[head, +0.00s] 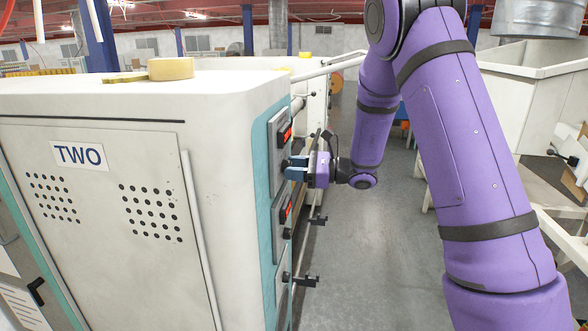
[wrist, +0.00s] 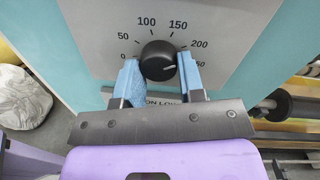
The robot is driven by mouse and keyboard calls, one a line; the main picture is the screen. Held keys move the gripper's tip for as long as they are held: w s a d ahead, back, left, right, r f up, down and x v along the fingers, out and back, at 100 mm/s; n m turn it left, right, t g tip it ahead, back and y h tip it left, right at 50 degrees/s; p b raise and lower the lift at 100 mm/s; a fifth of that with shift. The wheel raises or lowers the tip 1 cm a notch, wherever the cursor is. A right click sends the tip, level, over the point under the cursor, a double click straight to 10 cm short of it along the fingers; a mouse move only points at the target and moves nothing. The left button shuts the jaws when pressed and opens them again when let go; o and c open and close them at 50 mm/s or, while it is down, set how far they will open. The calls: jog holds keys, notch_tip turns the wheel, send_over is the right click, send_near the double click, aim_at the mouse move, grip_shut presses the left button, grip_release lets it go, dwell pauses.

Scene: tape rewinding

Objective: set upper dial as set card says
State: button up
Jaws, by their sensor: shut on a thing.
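The upper dial (wrist: 158,58) is a round black knob on a grey plate (wrist: 98,50). Its printed scale runs 0, 50, 100, 150, 200, and a partly covered figure ending in 50. A pale mark on the knob appears to point right, between 200 and that last figure. My gripper (wrist: 160,78) is shut on the knob, one blue fingertip at each side. In the head view my gripper (head: 296,169) is at the upper plate (head: 277,143) on the side of the white machine marked TWO (head: 240,110). A label below the dial is partly hidden. I see no set card.
More plates with black knobs sit below, including a middle plate (head: 283,222). Black handles stick out beside them (head: 303,281). A tape roll (head: 171,69) lies on the machine's top. Grey aisle floor (head: 365,270) is open to the right, before a white bin (head: 525,95).

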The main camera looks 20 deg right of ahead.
jog(key=shift+r+n+h, duration=0.15)
jog(key=shift+n+h, duration=0.05)
jog(key=shift+n, duration=3.55)
jog(key=shift+r+n+h, duration=0.1)
jog(key=shift+n+h, duration=0.1)
jog(key=shift+n, duration=3.55)
jog(key=o, duration=0.9)
jog(key=shift+o, duration=0.2)
jog(key=shift+d, duration=0.1)
jog(key=v, duration=1)
jog(key=shift+s+d, duration=0.25)
